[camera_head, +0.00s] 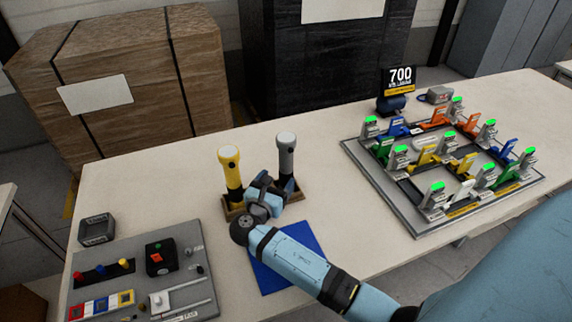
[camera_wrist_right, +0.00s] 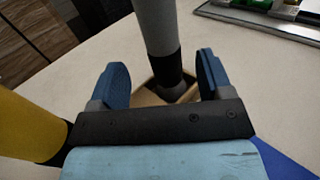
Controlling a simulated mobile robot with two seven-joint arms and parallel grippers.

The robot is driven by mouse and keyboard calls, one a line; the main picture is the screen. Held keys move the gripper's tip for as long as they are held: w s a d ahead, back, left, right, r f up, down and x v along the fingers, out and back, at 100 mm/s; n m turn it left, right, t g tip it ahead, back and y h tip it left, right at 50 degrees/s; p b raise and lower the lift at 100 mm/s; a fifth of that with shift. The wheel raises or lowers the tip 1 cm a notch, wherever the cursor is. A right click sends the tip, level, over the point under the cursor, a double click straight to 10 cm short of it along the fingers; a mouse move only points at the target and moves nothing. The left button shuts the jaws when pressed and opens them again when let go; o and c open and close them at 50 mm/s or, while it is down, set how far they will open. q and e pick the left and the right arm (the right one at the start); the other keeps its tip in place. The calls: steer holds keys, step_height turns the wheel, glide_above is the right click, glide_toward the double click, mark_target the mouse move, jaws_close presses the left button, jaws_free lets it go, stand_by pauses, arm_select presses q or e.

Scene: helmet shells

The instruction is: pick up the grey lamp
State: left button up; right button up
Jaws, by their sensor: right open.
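The grey lamp (camera_head: 286,155) stands upright in a wooden holder on the table, right of the yellow lamp (camera_head: 230,165). My right gripper (camera_head: 268,187) is low in front of the grey lamp. In the right wrist view, the open fingers (camera_wrist_right: 162,88) are on either side of the grey lamp's dark lower part (camera_wrist_right: 167,68), with gaps showing on both sides. Its grey upper body leaves the top of that view. The yellow lamp also shows at the left edge there (camera_wrist_right: 28,125). My left gripper is not in view.
A blue mat (camera_head: 290,262) lies under my right forearm. A grey panel (camera_head: 190,245) with switches and a small dark tray (camera_head: 96,229) are at the left. A board (camera_head: 405,205) with several coloured fixtures is at the right. The table behind the lamps is clear.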

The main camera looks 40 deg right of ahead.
mark_target(283, 171)
steer(key=x, duration=0.5)
steer(key=shift+d+r, duration=0.15)
steer(key=shift+r, duration=0.2)
steer(key=shift+w+d, duration=0.2)
steer(key=shift+d, duration=0.2)
steer(key=c, duration=1.1)
